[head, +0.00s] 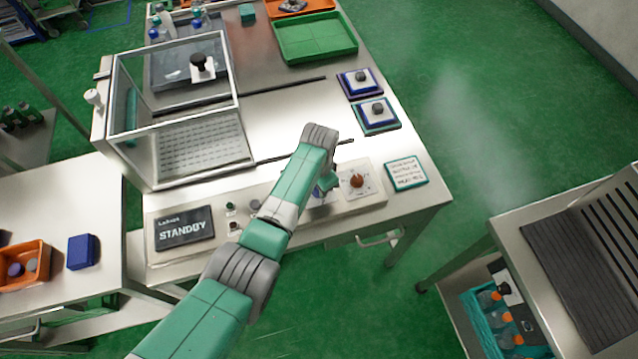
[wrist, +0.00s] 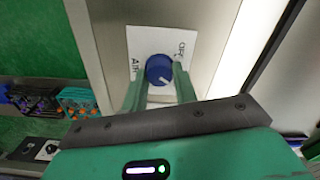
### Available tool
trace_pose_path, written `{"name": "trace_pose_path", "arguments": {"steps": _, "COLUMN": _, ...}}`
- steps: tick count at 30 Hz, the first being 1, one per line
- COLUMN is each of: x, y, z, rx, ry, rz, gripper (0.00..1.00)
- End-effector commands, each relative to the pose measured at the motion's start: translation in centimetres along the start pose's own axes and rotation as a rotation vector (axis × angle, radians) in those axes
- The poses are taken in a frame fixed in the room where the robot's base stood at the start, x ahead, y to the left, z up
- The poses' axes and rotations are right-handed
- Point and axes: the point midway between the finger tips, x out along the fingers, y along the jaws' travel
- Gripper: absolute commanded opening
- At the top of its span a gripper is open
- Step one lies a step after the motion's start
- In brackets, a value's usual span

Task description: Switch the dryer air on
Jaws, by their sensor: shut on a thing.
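The dryer air knob (wrist: 158,68) is a round blue knob on a white label plate with "AIR" and "OFF" lettering, seen in the wrist view. My gripper (wrist: 158,82) has its two green fingers on either side of it and is shut on it. A short white pointer mark shows on the knob's lower part; which setting it marks is hard to tell. In the head view the blue knob (head: 327,184) is mostly hidden behind my arm, on the front control panel (head: 270,206). The display (head: 184,228) reads "STANDBY".
A framed clear enclosure (head: 175,100) stands behind the panel. A notice plate (head: 407,173) lies at the right corner.

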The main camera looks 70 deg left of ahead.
Motion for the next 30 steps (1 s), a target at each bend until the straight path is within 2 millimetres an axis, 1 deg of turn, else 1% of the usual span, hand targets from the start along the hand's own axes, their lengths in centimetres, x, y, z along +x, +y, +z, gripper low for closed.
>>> {"name": "trace_pose_path", "arguments": {"steps": 6, "x": -0.11, "y": 0.00, "z": -0.03, "rx": 0.113, "ry": 0.000, "rz": 0.000, "gripper": 0.06}}
{"name": "trace_pose_path", "arguments": {"steps": 12, "x": -0.08, "y": 0.02, "z": -0.01, "rx": 0.172, "ry": 0.000, "rz": 0.000, "gripper": 0.06}}
{"name": "trace_pose_path", "arguments": {"steps": 29, "x": -0.06, "y": 0.03, "z": -0.03, "rx": 0.199, "ry": 0.000, "rz": 0.000, "gripper": 0.06}}
{"name": "trace_pose_path", "arguments": {"steps": 30, "x": -0.06, "y": 0.03, "z": -0.03, "rx": 0.199, "ry": 0.000, "rz": 0.000, "gripper": 0.32}}
